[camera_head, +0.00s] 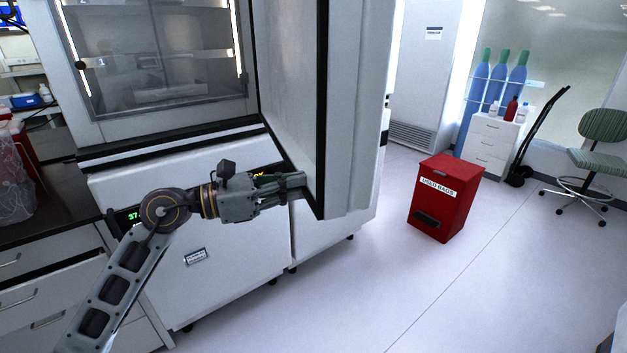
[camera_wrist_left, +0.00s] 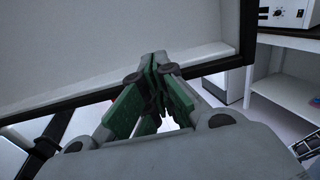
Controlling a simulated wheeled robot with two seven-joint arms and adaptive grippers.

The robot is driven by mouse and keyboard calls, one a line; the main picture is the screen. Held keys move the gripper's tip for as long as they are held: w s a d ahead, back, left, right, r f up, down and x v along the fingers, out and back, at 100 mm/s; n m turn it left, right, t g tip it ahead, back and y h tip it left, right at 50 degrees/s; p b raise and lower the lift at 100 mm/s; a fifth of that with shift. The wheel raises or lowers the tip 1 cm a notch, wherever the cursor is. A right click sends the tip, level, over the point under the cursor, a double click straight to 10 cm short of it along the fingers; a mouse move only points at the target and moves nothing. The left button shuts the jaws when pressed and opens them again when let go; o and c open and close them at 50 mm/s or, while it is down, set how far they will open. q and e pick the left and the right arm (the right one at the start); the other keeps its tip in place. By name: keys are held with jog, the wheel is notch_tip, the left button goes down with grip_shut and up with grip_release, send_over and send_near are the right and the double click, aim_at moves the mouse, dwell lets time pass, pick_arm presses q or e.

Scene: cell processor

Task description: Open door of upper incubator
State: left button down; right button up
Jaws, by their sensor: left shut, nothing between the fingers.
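The upper incubator (camera_head: 103,132) stands at the left of the head view. Its outer door (camera_head: 355,120) is swung wide open toward me, with a dark seal along its edge. Behind it, a framed glass inner door (camera_head: 160,60) covers the lit chamber. My left gripper (camera_head: 300,184) is shut and empty at the lower inner side of the open door. In the left wrist view the closed green-padded fingers (camera_wrist_left: 155,75) point at the door's lower edge (camera_wrist_left: 110,90); I cannot tell whether they touch it. My right gripper is not in view.
The lower incubator (camera_head: 190,295) with a green display stands below. A counter with drawers (camera_head: 45,295) is at the left. A red used-rags bin (camera_head: 447,200) stands to the right, with open floor around it. Blue gas cylinders (camera_head: 480,85) and a chair (camera_head: 600,150) are farther back.

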pick_arm(q)
jog(key=shift+p+x, duration=0.35)
jog(key=shift+x, duration=1.75)
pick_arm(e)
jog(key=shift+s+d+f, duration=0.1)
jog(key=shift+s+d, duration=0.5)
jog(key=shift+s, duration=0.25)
pick_arm(q)
jog(key=shift+w, duration=0.1)
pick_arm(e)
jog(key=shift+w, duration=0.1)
